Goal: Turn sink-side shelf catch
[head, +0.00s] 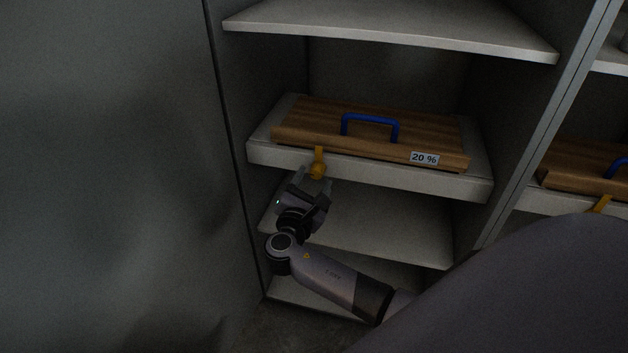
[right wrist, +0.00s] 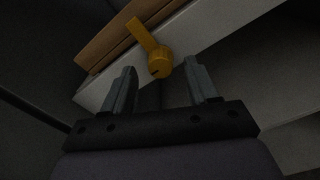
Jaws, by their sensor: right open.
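A yellow catch (head: 318,167) sits on the front edge of the middle shelf (head: 400,178), its flat arm pointing up against the front of a wooden board and its round knob below. My right gripper (head: 316,182) is just below and in front of the catch, open. In the right wrist view the catch knob (right wrist: 159,67) shows between and beyond the two open fingers (right wrist: 162,85), with its arm slanting up to the left; I cannot tell whether a finger touches it. My left gripper is not in view.
The wooden board (head: 300,116) has a blue handle (head: 370,119) and a "20 %" label (head: 424,158). More shelves lie above (head: 390,32) and below (head: 400,236). A grey side wall (head: 228,100) stands left. Another bay at right has a similar board (head: 580,168) and yellow catch (head: 601,204).

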